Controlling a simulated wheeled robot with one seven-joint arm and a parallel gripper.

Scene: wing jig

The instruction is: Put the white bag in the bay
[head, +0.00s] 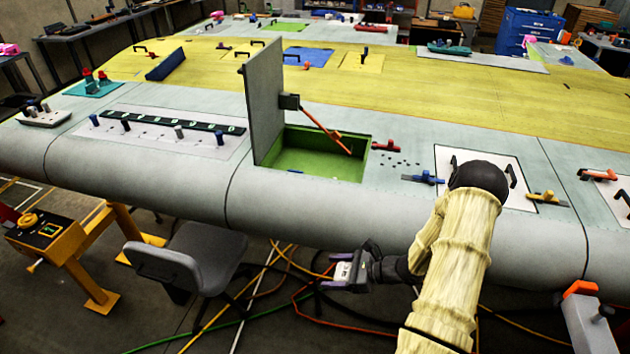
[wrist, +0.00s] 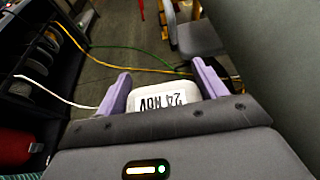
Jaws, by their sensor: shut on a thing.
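My gripper (head: 345,272) is shut on the white bag (head: 343,270), in front of and below the wing's rounded front edge. In the wrist view the white bag (wrist: 160,97) sits between the two purple fingers of my gripper (wrist: 160,92), with a label reading "24 NOV". The bay (head: 315,160) is a green-lined rectangular opening in the wing top, up and to the left of my gripper. Its grey lid (head: 262,100) stands upright at the left side, with an orange strut (head: 325,128) running down to the right. The part of the bay behind the lid is hidden.
A grey chair (head: 195,262) stands on the floor left of my gripper. Red (head: 385,147) and blue (head: 423,179) clamps lie right of the bay, near a white panel (head: 490,172) with handles. Cables (head: 290,290) cross the floor. The wing's front edge (head: 290,212) lies between gripper and bay.

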